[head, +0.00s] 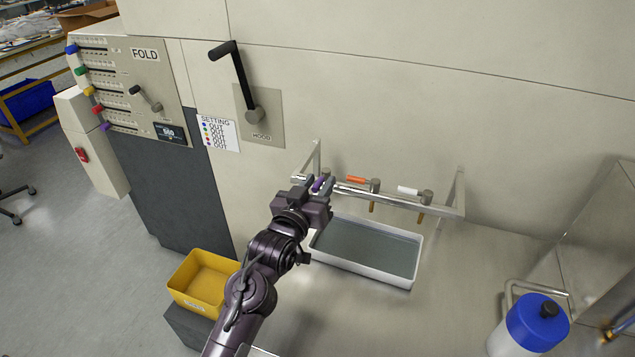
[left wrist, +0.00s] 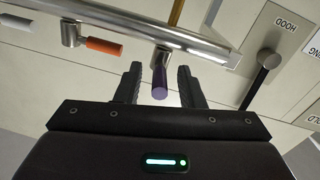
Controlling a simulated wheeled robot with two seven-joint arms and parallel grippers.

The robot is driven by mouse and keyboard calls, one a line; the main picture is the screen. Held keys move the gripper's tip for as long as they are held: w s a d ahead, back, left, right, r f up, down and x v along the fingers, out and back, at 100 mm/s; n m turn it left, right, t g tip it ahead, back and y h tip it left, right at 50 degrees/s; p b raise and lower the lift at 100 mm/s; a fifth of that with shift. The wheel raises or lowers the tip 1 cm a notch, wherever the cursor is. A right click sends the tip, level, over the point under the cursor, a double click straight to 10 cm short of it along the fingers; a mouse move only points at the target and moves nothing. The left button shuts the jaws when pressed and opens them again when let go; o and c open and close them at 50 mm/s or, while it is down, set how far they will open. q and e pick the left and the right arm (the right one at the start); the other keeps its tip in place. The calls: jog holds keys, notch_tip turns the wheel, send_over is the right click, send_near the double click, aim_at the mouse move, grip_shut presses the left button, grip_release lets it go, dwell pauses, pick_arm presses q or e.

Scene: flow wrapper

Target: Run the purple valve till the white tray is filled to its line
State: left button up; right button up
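The purple valve handle (head: 318,184) is on the left part of a metal pipe, mostly covered by my gripper in the head view. In the left wrist view the purple handle (left wrist: 160,84) points out from the pipe toward my gripper. My left gripper (head: 325,184) is open around it; in the left wrist view the fingers (left wrist: 159,70) stand on either side with gaps. The white tray (head: 362,270) sits below the pipe with a flat grey surface inside; I cannot make out its fill line. My right gripper is not in view.
Orange (head: 356,180) and white (head: 408,190) valve handles lie along the same pipe to the right. A yellow bin (head: 200,304) stands left of my arm. A blue-topped container (head: 537,322) stands at lower right. A hood lever (head: 240,82) is on the panel above.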

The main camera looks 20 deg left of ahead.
aim_at(305, 176)
pick_arm(q)
grip_shut()
jog(key=shift+a+h, duration=0.1)
jog(key=shift+h, duration=0.3)
jog(key=shift+w+a+m+g+h+b, duration=0.35)
jog(key=shift+a+m+g+h+b, duration=0.2)
jog(key=shift+m+g+h, duration=1.3)
jog(key=shift+w+a+m+g+h+b, duration=0.45)
jog(key=shift+m+g+h, duration=0.5)
jog(key=shift+m+h, duration=1)
jog(key=shift+w+a+m+g+h+b, duration=0.25)
jog(key=shift+a+m+g+h+b, duration=0.3)
jog(key=shift+m+g+h, duration=1.4)
jog(key=shift+r+n+t+h, duration=0.1)
jog(key=shift+n+t+h, duration=0.45)
